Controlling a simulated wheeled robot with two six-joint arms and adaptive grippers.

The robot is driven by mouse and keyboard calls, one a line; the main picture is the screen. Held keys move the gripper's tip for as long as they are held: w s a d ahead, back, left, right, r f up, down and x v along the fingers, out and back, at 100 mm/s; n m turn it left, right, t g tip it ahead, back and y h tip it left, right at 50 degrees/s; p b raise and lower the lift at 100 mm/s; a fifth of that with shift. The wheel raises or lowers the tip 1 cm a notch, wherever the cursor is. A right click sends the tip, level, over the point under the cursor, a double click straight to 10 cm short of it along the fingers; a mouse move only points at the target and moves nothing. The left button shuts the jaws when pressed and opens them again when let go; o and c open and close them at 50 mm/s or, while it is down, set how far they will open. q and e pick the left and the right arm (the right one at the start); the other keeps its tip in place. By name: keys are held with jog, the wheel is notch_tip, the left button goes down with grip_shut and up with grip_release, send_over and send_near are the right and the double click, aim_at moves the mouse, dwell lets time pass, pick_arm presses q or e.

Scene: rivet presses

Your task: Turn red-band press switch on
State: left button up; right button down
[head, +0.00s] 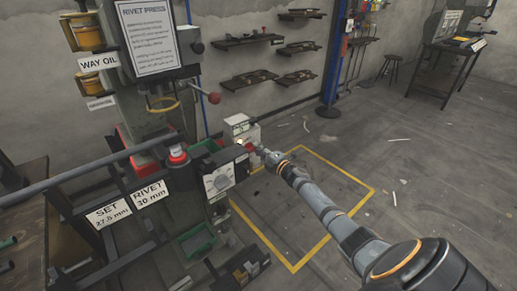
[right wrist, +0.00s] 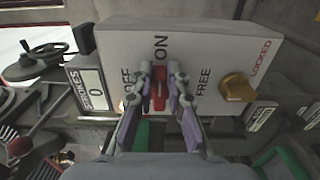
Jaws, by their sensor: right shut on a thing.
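The press switch is a red handle (right wrist: 159,92) on a white panel (right wrist: 205,50) in the right wrist view. It stands upright in the picture, in line with the ON label (right wrist: 161,45); the OFF label is to its left. My right gripper (right wrist: 159,80) is shut on the red handle, with a finger on each side. In the head view my right gripper (head: 256,149) reaches the white switch box (head: 238,127) beside the rivet press (head: 148,75); the handle is mostly hidden there. My left gripper is not in view.
A brass knob (right wrist: 238,87) sits right of the handle, between FREE and LOCKED labels. A dark rail crosses the press front. The yellow-outlined floor (head: 335,190) is open.

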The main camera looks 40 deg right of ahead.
dwell(0.4)
jog(key=c, duration=1.3)
grip_release()
jog(key=s, duration=0.8)
jog(key=s+d, duration=0.1)
jog(key=s, duration=0.3)
jog(key=shift+f, duration=0.1)
